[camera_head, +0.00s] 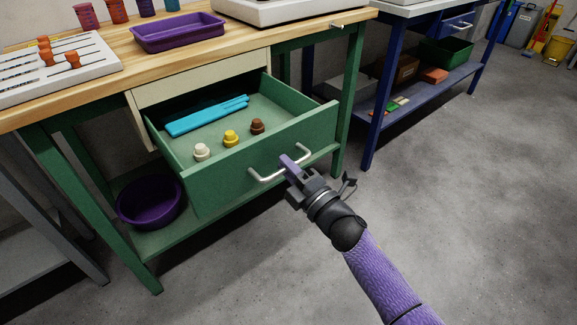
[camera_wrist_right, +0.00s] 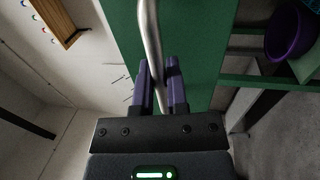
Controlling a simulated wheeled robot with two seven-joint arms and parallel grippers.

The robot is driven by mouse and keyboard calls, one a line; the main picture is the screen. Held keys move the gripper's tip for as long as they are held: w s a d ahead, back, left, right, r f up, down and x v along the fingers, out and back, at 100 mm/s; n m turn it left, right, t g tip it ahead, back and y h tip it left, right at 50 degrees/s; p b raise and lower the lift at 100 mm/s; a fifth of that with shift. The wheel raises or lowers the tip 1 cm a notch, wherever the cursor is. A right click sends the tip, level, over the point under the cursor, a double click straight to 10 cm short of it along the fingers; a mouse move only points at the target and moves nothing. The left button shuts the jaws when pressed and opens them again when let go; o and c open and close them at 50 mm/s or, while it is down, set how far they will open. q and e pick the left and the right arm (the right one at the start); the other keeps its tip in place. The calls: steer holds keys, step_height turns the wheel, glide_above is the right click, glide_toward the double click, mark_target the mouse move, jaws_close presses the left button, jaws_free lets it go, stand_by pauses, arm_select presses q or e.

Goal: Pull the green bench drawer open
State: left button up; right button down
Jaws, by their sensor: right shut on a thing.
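The green drawer (camera_head: 216,182) stands well out of the green bench (camera_head: 341,100) in the head view. Inside it lie a flat cyan item (camera_head: 206,115) and white, yellow and brown small stoppers (camera_head: 230,138). The drawer's metal bar handle (camera_head: 268,178) is on its front. My right gripper (camera_head: 292,165) is at the right part of the handle. In the right wrist view its purple fingers (camera_wrist_right: 160,88) are shut around the handle (camera_wrist_right: 151,45), in front of the green drawer front (camera_wrist_right: 200,40). My left gripper is not in view.
A purple bowl (camera_head: 151,203) sits on the bench's lower shelf, left of the drawer. A purple tray (camera_head: 178,32) and a white rack (camera_head: 62,72) stand on the wooden top. A blue bench (camera_head: 371,120) is at right. The floor in front is clear.

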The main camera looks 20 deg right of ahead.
steer(key=shift+s+d, duration=0.1)
steer(key=shift+s, duration=0.05)
steer(key=c, duration=0.7)
jaws_free()
arm_select(q)
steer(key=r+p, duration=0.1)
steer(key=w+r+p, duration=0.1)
steer(key=p, duration=0.1)
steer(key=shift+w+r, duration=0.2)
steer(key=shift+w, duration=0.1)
arm_select(e)
steer(key=v, duration=1)
